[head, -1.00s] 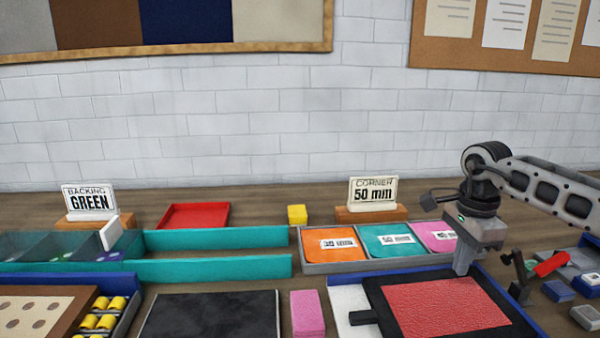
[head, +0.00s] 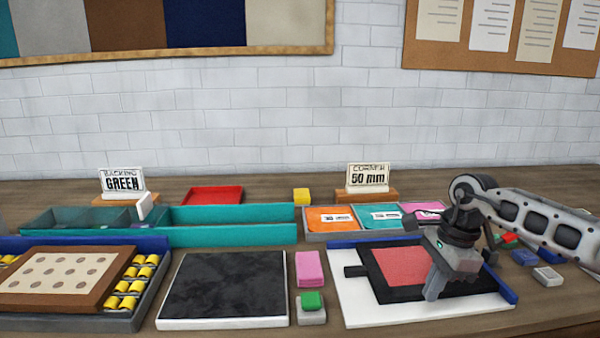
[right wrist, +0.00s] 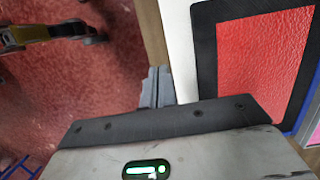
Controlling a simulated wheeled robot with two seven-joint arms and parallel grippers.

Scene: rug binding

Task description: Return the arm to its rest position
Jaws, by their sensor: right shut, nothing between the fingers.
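My right gripper (head: 432,290) is shut and empty. In the head view it hangs over the right part of the red rug piece (head: 402,266) in its black frame (head: 378,284), which lies on a white board (head: 350,315). In the right wrist view the shut fingertips (right wrist: 157,88) are beside the white board's edge, with the red piece (right wrist: 262,60) and black frame to their right. My left gripper is not in view.
A tray with orange, teal and pink pieces (head: 330,221) stands behind the board. A dark slab (head: 225,283), a pink block (head: 309,268) and a green block (head: 312,300) lie to its left. Small blocks (head: 548,277) lie at right. The front table edge is near.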

